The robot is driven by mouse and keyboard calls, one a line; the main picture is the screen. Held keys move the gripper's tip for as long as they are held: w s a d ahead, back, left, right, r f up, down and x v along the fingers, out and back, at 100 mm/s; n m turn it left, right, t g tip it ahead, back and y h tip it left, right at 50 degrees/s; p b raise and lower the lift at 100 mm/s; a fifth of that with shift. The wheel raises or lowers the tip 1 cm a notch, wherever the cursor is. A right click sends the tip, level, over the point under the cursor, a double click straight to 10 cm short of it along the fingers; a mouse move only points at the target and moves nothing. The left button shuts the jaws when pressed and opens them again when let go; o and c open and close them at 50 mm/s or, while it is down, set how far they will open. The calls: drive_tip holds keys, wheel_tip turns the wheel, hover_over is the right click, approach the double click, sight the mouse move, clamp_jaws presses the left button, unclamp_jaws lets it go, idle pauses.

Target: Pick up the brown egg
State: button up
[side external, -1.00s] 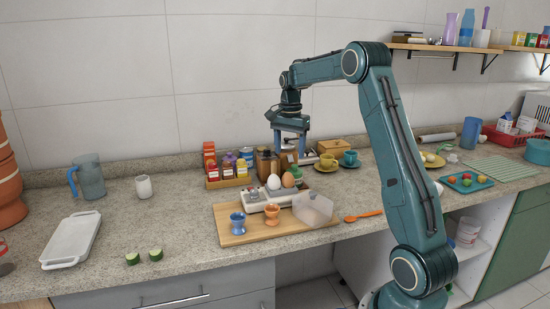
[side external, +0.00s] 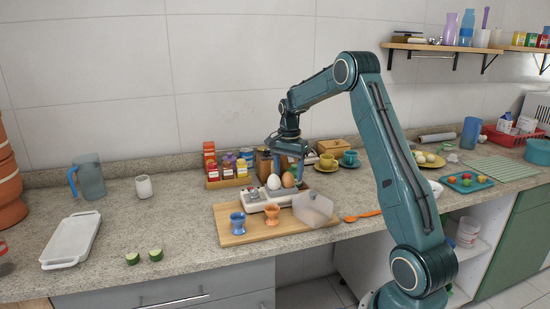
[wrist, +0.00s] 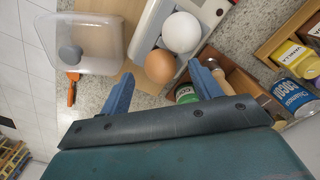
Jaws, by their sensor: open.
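The brown egg (side external: 289,180) sits upright in the grey egg holder (side external: 256,203) on the wooden board, just right of a white egg (side external: 273,182). In the wrist view the brown egg (wrist: 159,66) lies ahead of and between my two blue fingers, next to the white egg (wrist: 181,32). My gripper (side external: 291,171) is open and empty, low over the brown egg. In the wrist view my gripper (wrist: 163,82) has one finger on each side of the egg's line; I cannot tell whether the fingers reach down beside it.
A clear plastic cover (side external: 312,208) and blue (side external: 238,222) and orange (side external: 272,215) egg cups stand on the board (side external: 240,238). A spice tray (side external: 228,181) and wooden containers stand close behind.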

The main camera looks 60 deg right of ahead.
drive_tip(key=shift+f, duration=1.35)
drive_tip(key=c, duration=1.1)
